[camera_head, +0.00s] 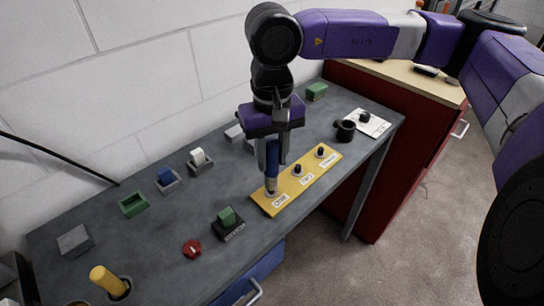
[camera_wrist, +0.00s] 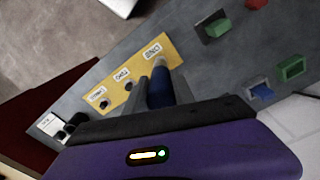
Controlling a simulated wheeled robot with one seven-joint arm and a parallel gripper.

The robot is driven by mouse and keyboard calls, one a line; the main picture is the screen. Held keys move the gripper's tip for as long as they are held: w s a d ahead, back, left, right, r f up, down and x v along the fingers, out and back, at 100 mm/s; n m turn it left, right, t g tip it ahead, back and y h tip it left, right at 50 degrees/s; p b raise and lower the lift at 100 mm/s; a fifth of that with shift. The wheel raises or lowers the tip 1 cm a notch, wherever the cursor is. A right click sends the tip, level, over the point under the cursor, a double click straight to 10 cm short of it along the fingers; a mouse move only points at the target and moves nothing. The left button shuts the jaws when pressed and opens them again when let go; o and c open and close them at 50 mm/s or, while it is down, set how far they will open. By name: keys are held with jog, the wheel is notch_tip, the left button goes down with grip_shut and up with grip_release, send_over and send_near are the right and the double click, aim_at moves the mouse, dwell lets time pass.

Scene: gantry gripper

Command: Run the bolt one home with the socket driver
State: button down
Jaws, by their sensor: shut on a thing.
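My gripper (camera_head: 271,160) is shut on the blue-handled socket driver (camera_head: 271,157), which points down at the yellow plate (camera_head: 285,193). The driver's lower end is at the place labelled ONE, and bolt one is hidden under it. Two dark bolts stand at the other labels, bolt two (camera_head: 297,169) and bolt three (camera_head: 320,151). In the wrist view the driver (camera_wrist: 160,88) sits between the fingers over the ONE end of the plate (camera_wrist: 147,58). I cannot tell how deep the bolt sits.
A green block on a dark base (camera_head: 227,219) and a red button (camera_head: 192,249) stand left of the plate. A black mug (camera_head: 345,131) stands to its right. Several small blocks line the back.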

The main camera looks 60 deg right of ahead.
aim_at(272, 145)
jog(key=shift+f+b, duration=0.85)
jog(key=shift+b, duration=0.25)
jog(key=shift+f+b, duration=0.4)
jog(key=shift+b, duration=2.5)
dwell(1.9)
jog(key=shift+r, duration=0.15)
jog(key=shift+r+p, duration=1.65)
jog(key=shift+r, duration=1.8)
